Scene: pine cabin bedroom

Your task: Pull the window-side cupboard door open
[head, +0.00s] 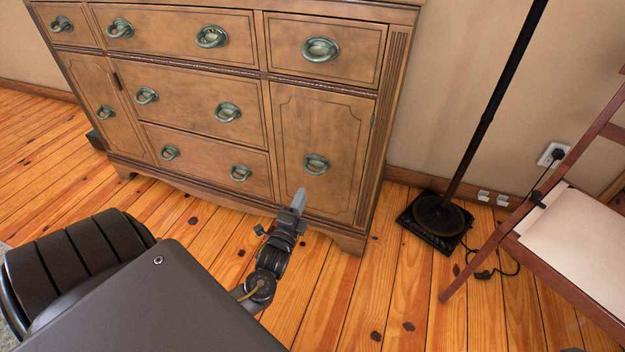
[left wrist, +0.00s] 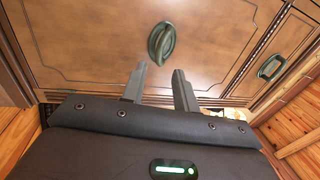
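The wooden cabinet has a right-hand cupboard door (head: 322,125) and a left-hand cupboard door (head: 105,105); both look shut. I cannot tell from these views which side the window is on. The right-hand door carries a greenish metal ring handle (head: 316,164). My left gripper (head: 299,198) is in front of this door, a little below the handle. In the left wrist view, the gripper's two fingers (left wrist: 160,76) are apart with nothing between them. The ring handle (left wrist: 161,43) shows just beyond the fingertips, apart from them. My right gripper is not in view.
Drawers with similar handles fill the cabinet's middle (head: 190,100) and top. A black floor lamp base (head: 438,216) stands right of the cabinet. A chair (head: 575,235) is at the far right, with a cord on the floor. Plank floor (head: 335,290) before the cabinet is mostly clear.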

